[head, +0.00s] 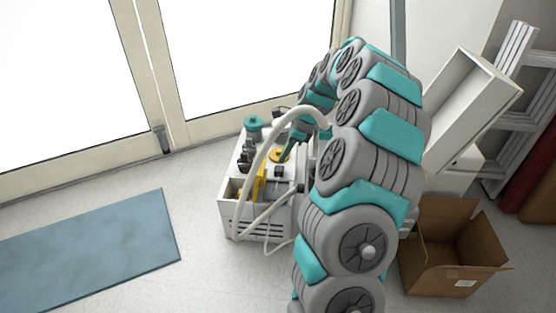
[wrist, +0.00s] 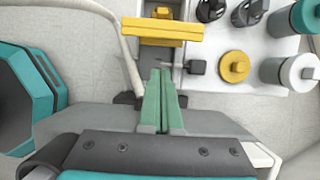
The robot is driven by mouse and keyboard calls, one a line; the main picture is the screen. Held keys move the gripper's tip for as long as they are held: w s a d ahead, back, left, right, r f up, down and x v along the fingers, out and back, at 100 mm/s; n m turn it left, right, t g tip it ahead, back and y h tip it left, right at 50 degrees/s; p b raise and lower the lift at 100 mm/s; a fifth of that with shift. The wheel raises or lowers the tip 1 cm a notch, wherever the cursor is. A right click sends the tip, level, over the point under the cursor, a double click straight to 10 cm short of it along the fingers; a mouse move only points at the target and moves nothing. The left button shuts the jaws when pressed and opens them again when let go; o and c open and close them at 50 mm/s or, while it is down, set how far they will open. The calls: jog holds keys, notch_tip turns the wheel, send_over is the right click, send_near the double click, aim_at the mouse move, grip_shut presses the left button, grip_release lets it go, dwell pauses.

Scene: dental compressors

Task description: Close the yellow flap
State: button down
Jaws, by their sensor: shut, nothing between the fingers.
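The yellow flap (head: 260,182) stands raised beside an open compartment at the near end of the white compressor unit (head: 228,217). In the wrist view the flap (wrist: 162,31) is a yellow bar just beyond my fingertips, with the compartment and another yellow part behind it. My gripper (wrist: 161,73) has slim green fingers pressed together, with nothing between them. A gap shows between the tips and the flap in the wrist view.
A round yellow cap (wrist: 234,66) and black fittings (wrist: 248,11) sit on the unit's top, right of my fingers. A pale hose (head: 262,148) arches over the unit. A cardboard box (head: 440,278) is at right. A blue mat (head: 95,250) lies left on open floor.

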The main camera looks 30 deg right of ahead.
jog(key=b+x, duration=0.1)
jog(key=x, duration=0.8)
jog(key=shift+a+r+p, duration=0.1)
jog(key=shift+r+p, duration=0.1)
jog(key=shift+p, duration=0.1)
jog(key=shift+w, duration=0.1)
jog(key=shift+a+r+p, duration=0.1)
jog(key=shift+a+p, duration=0.05)
jog(key=shift+p, duration=0.2)
